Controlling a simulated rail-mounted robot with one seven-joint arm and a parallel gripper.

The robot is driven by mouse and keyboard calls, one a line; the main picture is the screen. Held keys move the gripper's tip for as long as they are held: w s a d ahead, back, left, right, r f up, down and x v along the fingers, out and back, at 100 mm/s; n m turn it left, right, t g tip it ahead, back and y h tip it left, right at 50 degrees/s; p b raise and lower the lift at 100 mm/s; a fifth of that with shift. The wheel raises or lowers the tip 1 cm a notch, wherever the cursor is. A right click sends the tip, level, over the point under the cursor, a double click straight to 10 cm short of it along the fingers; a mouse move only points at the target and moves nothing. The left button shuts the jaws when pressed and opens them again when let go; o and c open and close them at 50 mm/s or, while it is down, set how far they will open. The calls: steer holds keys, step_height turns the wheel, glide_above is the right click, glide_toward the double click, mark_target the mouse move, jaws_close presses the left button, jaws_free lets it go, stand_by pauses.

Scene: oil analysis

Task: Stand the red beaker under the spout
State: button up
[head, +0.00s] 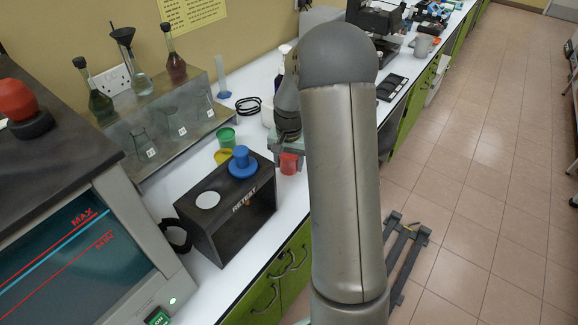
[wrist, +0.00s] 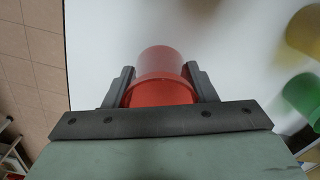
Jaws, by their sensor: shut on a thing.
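The red beaker (head: 289,164) is at the right of the black RETEST stand, over the white bench near its front edge. My gripper (wrist: 160,78) is shut on the red beaker (wrist: 160,92), with one finger on each side of it in the wrist view. I cannot tell whether the beaker touches the bench. In the head view my arm hides part of the gripper. I cannot make out a spout for certain in either view.
The RETEST stand (head: 226,231) carries a blue knobbed piece (head: 241,163) and a white disc (head: 207,200). Green (head: 226,137) and yellow (head: 223,156) cups are behind it. A rack (head: 165,137) with flasks is farther back. A screened machine (head: 95,255) is at left.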

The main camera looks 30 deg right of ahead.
steer(key=shift+s+f, duration=0.1)
steer(key=shift+f, duration=1.15)
steer(key=shift+f, duration=0.2)
steer(key=o, duration=1)
steer(key=shift+c, duration=0.2)
steer(key=shift+r, duration=0.1)
step_height(320, 180, up, 11)
steer(key=b, duration=0.1)
steer(key=shift+o, duration=0.5)
steer(key=shift+r, duration=0.65)
